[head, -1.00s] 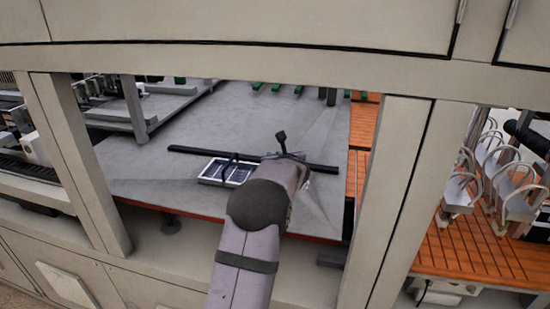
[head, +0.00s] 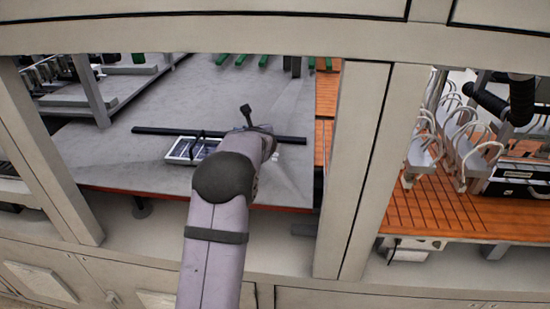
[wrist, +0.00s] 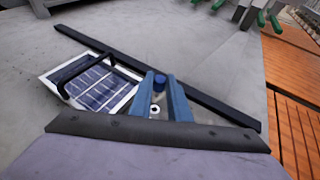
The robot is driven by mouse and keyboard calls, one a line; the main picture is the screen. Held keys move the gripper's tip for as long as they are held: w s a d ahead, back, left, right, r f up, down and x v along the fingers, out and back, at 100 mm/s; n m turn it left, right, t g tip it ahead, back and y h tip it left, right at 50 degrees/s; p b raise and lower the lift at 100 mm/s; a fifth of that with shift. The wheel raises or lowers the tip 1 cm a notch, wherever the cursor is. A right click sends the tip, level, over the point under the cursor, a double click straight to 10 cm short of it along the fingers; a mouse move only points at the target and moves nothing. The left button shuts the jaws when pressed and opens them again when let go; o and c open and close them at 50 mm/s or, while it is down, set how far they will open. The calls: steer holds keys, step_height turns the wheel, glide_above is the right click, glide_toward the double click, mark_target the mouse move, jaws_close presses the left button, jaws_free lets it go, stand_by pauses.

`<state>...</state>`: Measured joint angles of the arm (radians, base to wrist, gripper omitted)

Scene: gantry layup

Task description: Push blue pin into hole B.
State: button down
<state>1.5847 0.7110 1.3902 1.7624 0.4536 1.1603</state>
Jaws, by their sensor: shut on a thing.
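In the wrist view, my gripper (wrist: 161,90) has two blue fingers reaching over the grey table. It is shut on a small blue pin (wrist: 160,80), whose round top shows between the fingertips. Just below the pin in the picture is a small white ring with a dark centre (wrist: 155,109), between the fingers. I see no letter by it, so I cannot tell whether it is hole B. I cannot tell whether the pin touches anything beneath. In the head view my arm hides the fingers and the pin.
A white-framed tray with dark blue panels (wrist: 97,85) and a black handle lies left of the fingers. A long black bar (head: 170,130) runs behind it. The grey table (head: 110,160) is mostly bare nearby. Orange slatted decking (wrist: 296,125) is to the right. Pale posts (head: 355,170) frame the opening.

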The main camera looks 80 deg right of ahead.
steer(key=shift+s, duration=0.1)
step_height(320, 180, up, 2)
steer(key=p, duration=0.5)
glide_above(278, 159)
stand_by(0.4)
steer(key=shift+f+b, duration=0.1)
steer(key=shift+b, duration=0.35)
step_height(278, 159, down, 6)
steer(key=b, duration=0.5)
steer(key=shift+r, duration=0.2)
steer(key=shift+f+b, duration=1.6)
steer(key=shift+b, duration=0.55)
stand_by(1.8)
